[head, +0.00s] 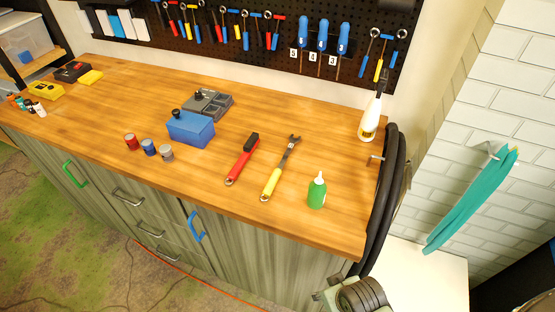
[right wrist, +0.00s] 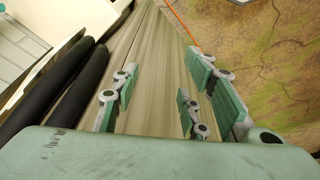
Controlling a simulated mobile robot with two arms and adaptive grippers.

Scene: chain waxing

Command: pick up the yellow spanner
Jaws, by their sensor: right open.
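The yellow spanner (head: 271,183) lies on the wooden workbench (head: 95,135) in the head view, its grey jaw end pointing away and its yellow handle toward the front edge. A red-handled tool (head: 239,163) lies to its left and a green bottle (head: 317,192) stands to its right. My right gripper (right wrist: 155,100) is open and empty in the right wrist view, with the cabinet front between its fingers. In the head view part of my right arm shows at the bottom right, below the bench edge and apart from the spanner. My left gripper is not in view.
A white spray bottle (head: 370,120) stands at the back right. Black hoses (head: 384,190) hang at the bench's right end.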

